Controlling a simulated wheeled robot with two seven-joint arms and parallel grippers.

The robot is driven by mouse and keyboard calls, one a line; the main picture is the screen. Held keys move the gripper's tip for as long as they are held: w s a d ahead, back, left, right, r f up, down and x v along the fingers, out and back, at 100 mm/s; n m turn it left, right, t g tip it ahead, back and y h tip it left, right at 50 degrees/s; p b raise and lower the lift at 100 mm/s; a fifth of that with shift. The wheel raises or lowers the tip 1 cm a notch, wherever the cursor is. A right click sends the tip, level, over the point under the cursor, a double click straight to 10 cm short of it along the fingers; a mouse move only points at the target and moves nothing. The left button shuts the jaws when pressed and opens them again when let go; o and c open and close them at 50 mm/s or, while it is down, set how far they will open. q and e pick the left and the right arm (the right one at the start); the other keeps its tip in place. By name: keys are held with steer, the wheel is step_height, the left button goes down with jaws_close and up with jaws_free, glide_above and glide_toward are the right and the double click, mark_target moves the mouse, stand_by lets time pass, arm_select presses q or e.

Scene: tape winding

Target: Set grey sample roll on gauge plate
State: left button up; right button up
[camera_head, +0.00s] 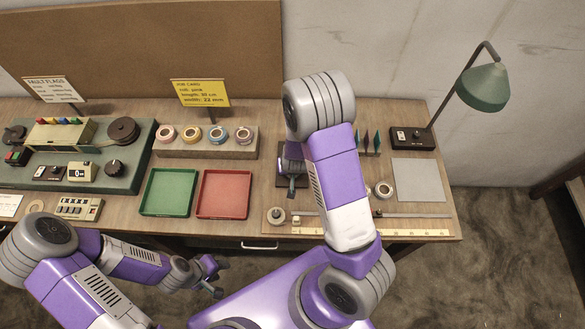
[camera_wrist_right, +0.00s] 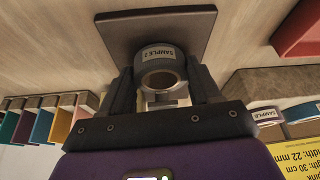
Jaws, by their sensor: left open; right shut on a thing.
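The grey sample roll (camera_wrist_right: 160,52), labelled "SAMPLE 2", sits between the fingers of my right gripper (camera_wrist_right: 162,74) in the right wrist view. My right gripper is shut on it. The dark square gauge plate (camera_wrist_right: 120,30) lies directly beyond the roll; I cannot tell whether they touch. In the head view the plate (camera_head: 281,179) is partly covered by my right arm and gripper, and the roll cannot be made out there. My left gripper (camera_head: 218,279) is open and empty, in front of the table's front edge.
A green tray (camera_head: 168,192) and a red tray (camera_head: 223,194) lie left of the plate. A rack (camera_head: 205,147) with several tape rolls stands behind them. Another roll (camera_head: 383,189) lies at right beside a grey pad (camera_head: 418,180). A ruler strip (camera_head: 410,215) runs along the front.

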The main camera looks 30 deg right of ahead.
steer(key=shift+f, duration=0.15)
steer(key=o, duration=1.1)
steer(key=shift+r, duration=0.25)
steer(key=p+v, duration=0.5)
steer(key=v, duration=0.7)
steer(key=shift+s, duration=0.1)
steer(key=shift+f, duration=0.15)
